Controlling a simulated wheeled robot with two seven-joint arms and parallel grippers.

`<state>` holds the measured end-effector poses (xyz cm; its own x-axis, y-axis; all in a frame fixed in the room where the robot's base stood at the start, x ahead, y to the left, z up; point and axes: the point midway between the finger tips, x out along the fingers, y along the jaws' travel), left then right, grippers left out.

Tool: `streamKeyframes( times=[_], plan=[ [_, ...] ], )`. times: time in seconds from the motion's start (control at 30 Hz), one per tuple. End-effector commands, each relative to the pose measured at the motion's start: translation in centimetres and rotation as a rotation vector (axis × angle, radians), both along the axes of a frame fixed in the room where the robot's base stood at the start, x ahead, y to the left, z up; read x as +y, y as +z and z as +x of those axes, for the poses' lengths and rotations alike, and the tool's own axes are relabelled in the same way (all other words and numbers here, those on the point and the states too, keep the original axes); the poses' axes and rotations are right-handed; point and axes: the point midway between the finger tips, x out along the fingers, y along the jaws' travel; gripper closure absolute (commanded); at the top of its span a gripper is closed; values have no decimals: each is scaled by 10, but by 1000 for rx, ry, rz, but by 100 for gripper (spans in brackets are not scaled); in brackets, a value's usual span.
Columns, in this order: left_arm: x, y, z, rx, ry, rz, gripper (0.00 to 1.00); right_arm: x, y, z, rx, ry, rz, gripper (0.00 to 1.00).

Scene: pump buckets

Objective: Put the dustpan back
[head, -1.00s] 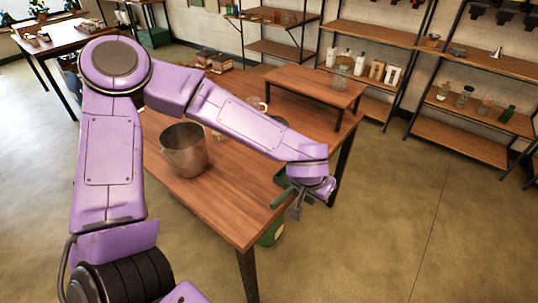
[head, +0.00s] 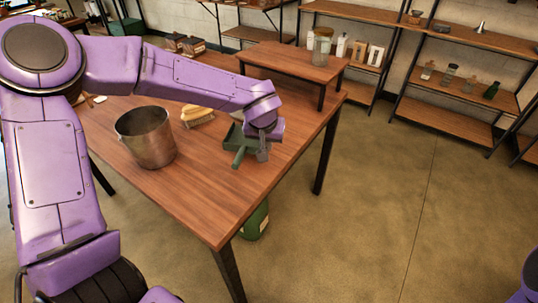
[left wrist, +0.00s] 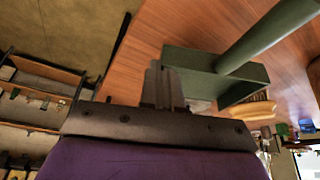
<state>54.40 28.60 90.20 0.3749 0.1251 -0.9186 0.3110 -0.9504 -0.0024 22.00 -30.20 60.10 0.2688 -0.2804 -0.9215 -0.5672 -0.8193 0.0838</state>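The green dustpan (head: 234,139) is over the wooden table, to the right of the metal bucket, its handle (head: 239,158) toward the table's front corner. I cannot tell whether it touches the tabletop. My left gripper (head: 262,153) is at its right side. In the left wrist view the fingers (left wrist: 166,88) are close together at one wall of the dustpan (left wrist: 190,60), and they look shut on it. The handle (left wrist: 268,35) runs to the upper right there. The fingertips' contact is partly hidden. My right gripper is not in view.
The metal bucket (head: 147,140) and a brush with yellowish bristles (head: 198,117) are on the table (head: 200,205). A small raised shelf (head: 285,62) with a glass jar (head: 321,47) stands at the back. A green container (head: 255,222) is under the table. Floor on the right is clear.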

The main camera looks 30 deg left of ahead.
Motion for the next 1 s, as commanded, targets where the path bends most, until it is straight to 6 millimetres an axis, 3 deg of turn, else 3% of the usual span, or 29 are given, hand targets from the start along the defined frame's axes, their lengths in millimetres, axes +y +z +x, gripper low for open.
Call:
streamKeyframes(
  times=[0.03, 0.2, 0.33, 0.5, 0.8, 0.83, 0.9, 1.0],
  plan=[
    [3, -16, 8, 6, 0, 3, 100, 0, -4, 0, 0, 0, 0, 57],
    [8, -37, 28, 3, 0, 1, 100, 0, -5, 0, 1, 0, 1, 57],
    [9, -48, 36, 2, -2, 3, 100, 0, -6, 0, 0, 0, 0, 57],
    [9, -77, 35, 3, -3, 2, 100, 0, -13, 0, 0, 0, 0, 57],
    [9, -78, 35, 2, -3, 0, 100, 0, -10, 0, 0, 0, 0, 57],
    [9, -79, 35, 2, -2, -1, 94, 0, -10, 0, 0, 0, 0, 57],
    [9, -79, 35, 1, -2, 0, 72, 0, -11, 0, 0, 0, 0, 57],
    [9, -79, 35, 1, -2, 0, 72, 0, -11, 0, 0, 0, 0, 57]
  ],
)
